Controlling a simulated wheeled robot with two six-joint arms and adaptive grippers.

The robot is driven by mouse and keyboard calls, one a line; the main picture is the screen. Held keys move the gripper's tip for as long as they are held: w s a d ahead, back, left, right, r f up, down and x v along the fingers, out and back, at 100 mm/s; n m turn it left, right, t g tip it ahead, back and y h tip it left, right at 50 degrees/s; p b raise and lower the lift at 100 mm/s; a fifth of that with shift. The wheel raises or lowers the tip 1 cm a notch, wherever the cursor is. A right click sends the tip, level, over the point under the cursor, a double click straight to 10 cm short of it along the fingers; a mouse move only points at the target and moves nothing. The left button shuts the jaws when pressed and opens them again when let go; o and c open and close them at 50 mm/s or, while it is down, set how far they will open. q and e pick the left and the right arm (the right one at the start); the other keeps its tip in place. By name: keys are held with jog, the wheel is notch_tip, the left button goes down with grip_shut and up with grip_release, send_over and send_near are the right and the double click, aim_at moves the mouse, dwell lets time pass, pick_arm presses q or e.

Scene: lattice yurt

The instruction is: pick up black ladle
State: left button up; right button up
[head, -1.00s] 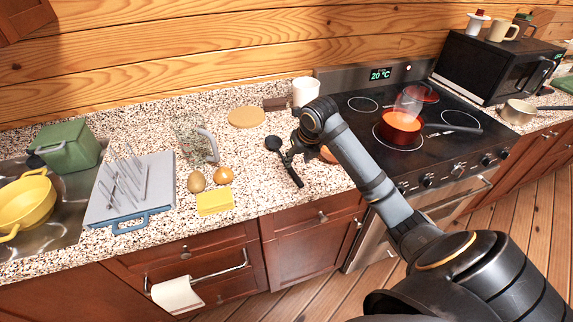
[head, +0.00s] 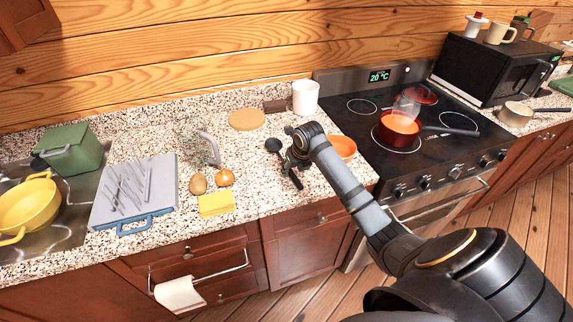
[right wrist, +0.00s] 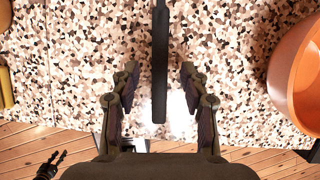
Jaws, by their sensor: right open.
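The black ladle (head: 273,145) lies on the speckled counter, its round head toward the wall and its handle toward the front edge. My right gripper (head: 292,166) is over the handle and hides part of it in the head view. In the right wrist view, the ladle's dark handle (right wrist: 160,70) runs between the two spread fingers of the right gripper (right wrist: 158,100), with a gap on each side. The ladle's head is outside that view. A dark pronged shape at the lower left there looks like my left gripper (right wrist: 52,165); its opening is unclear.
An orange bowl (head: 343,147) stands right of the ladle, close to the right gripper. A white cup (head: 305,97) and round board (head: 246,119) are behind. An onion (head: 225,177), potato (head: 198,184) and yellow sponge (head: 216,204) lie left. The stove (head: 430,160) is right.

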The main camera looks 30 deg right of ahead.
jog(key=shift+w+f, duration=0.25)
jog(key=shift+f, duration=0.3)
grip_shut()
jog(key=shift+r, duration=0.1)
jog(key=shift+r+p, duration=0.55)
jog(key=shift+p, duration=0.05)
notch_tip(320, 180, up, 3)
jog(key=p, duration=0.3)
jog(key=s+r+p, duration=0.8)
jog(key=s+p, duration=0.2)
jog(key=s, duration=0.4)
jog(key=shift+a+r+p, duration=0.35)
jog(key=shift+r, duration=0.05)
